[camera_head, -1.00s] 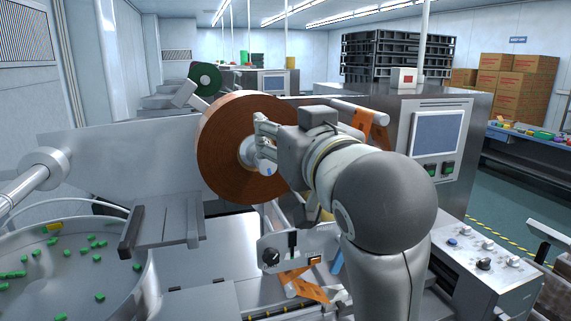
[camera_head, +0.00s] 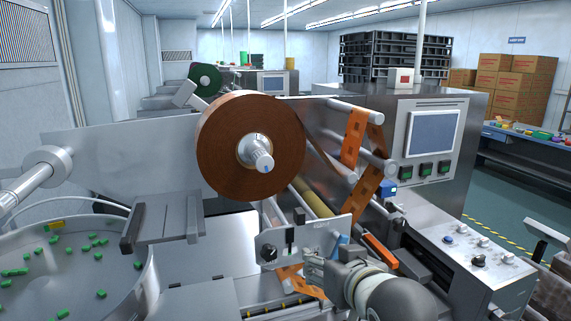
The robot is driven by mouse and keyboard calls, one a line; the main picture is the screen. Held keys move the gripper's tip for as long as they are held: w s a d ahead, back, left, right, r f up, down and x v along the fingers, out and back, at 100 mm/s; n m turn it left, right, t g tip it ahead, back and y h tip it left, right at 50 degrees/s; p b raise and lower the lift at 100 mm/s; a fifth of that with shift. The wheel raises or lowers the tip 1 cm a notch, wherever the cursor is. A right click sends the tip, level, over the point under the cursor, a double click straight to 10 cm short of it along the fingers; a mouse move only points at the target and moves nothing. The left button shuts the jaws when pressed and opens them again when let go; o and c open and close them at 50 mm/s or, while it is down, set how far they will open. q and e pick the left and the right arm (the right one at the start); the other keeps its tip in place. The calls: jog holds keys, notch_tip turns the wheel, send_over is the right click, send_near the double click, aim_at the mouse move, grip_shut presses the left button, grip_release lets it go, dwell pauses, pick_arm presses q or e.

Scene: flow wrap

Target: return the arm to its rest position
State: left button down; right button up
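My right arm comes in from the bottom edge, right of the middle. Its gripper (camera_head: 314,269) is low in the view, in front of the machine's small panel with a black knob (camera_head: 269,253). The fingers are small and partly overlap the panel, so I cannot tell whether they are open or shut. No held object shows. The brown film roll (camera_head: 222,150) sits on its spindle (camera_head: 262,161) above and left of the gripper, clear of it. My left gripper is not in view.
Orange film (camera_head: 354,138) runs over rollers right of the roll. A round bowl (camera_head: 130,290) with several green pieces is at lower left. A control box (camera_head: 470,262) with buttons is at lower right. A screen cabinet (camera_head: 434,133) stands behind. Stacked cartons (camera_head: 520,80) are at the back right.

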jog(key=s+d+f+g+h, duration=0.1)
jog(key=s+d+f+g, duration=0.15)
jog(key=f, duration=0.45)
jog(key=s+d+f+g, duration=0.1)
jog(key=s+d+f, duration=0.1)
jog(key=s+f, duration=0.35)
jog(key=s+d+f+g+h, duration=0.1)
jog(key=s+d+f, duration=0.1)
jog(key=f, duration=0.6)
jog(key=s+d+f+g+h, duration=0.1)
jog(key=s+d+f+g, duration=0.15)
jog(key=s+f, duration=0.5)
jog(key=s+d+f+g, duration=0.2)
jog(key=s+d+f, duration=0.25)
jog(key=s, duration=0.65)
notch_tip(320, 180, down, 34)
jog(key=s+r+g+b, duration=0.1)
jog(key=b, duration=0.7)
jog(key=s+d+f+b, duration=0.1)
jog(key=s+f+b, duration=0.2)
jog(key=s+f, duration=0.5)
jog(key=s+d+f+g+b, duration=0.1)
jog(key=s+f+b, duration=0.2)
jog(key=s+f, duration=0.6)
notch_tip(320, 180, down, 7)
jog(key=shift+r+g, duration=0.1)
jog(key=shift+g, duration=0.2)
